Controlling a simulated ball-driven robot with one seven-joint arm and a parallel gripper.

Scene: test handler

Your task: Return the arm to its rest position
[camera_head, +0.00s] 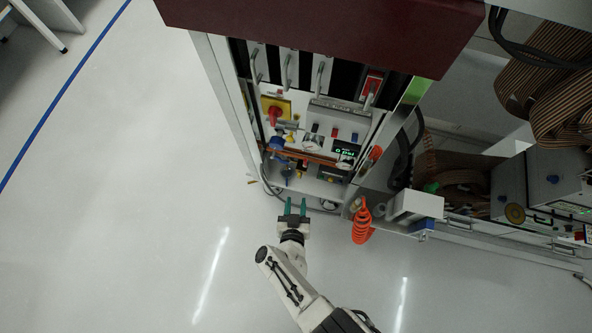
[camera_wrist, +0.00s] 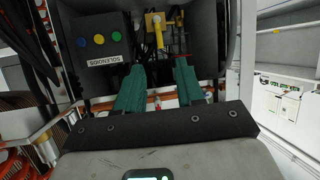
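My gripper (camera_head: 295,207) is in the head view at the lower front of the test handler (camera_head: 225,90). Its two green fingers stand apart with a gap between them, and I see nothing held. In the wrist view the green fingers of my gripper (camera_wrist: 157,88) are also apart, pointing into the handler's open bay. A dark box labelled SOLENOIDS (camera_wrist: 100,42) with blue, yellow and green buttons is beyond the left finger. A yellow valve handle (camera_wrist: 156,30) shows beyond the gap. My arm extends up from the bottom of the head view, bent at the elbow.
An orange coiled hose (camera_head: 362,222) hangs to the right of my gripper. A red emergency knob (camera_head: 275,113) and a digital display (camera_head: 346,148) are inside the bay. A white cabinet (camera_wrist: 285,100) stands at right in the wrist view. Open floor (camera_head: 130,200) lies to the left.

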